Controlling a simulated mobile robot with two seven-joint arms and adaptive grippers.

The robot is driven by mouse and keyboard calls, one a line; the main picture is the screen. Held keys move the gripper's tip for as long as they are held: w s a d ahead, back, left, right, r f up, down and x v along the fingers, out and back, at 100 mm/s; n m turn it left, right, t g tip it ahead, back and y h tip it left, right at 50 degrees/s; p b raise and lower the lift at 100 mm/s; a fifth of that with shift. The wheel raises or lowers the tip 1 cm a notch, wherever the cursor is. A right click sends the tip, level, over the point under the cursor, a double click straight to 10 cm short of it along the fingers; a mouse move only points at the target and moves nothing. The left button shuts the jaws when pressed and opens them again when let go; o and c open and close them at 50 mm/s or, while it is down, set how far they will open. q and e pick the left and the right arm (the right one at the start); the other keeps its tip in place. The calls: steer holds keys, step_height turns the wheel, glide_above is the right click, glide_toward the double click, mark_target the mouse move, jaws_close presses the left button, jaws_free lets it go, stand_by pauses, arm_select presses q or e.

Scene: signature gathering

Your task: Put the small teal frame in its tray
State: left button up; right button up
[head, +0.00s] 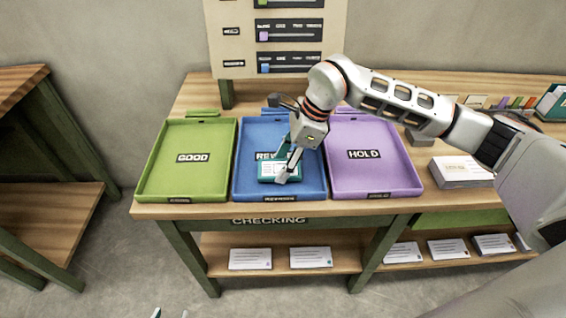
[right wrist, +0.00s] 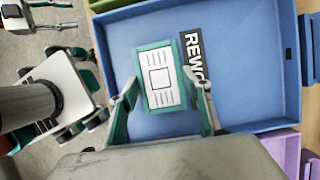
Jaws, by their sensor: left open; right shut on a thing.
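The small teal frame (head: 267,172) holds a white card and is over the floor of the blue tray (head: 313,185), whose label begins "REWO". My right gripper (head: 290,176) is shut on the frame from above. In the right wrist view the frame (right wrist: 159,78) sits between the two fingertips (right wrist: 166,91), beside the partly hidden label. I cannot tell whether the frame touches the tray floor. Only the fingertips of my left gripper (head: 170,313) show at the bottom edge of the head view, open and away from the table.
A green tray (head: 165,175) marked GOOD stands left of the blue one, and a purple tray (head: 385,178) marked HOLD stands right. A card stack (head: 462,172) lies further right. A board (head: 232,45) with sliders stands behind. Several card stacks lie on the lower shelf (head: 220,265).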

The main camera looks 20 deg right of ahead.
steer(key=shift+f, duration=0.15)
steer(key=o, duration=1.1)
steer(key=shift+f, duration=0.1)
steer(key=shift+o, duration=0.2)
steer(key=v, duration=1.2)
steer(key=shift+p, duration=0.35)
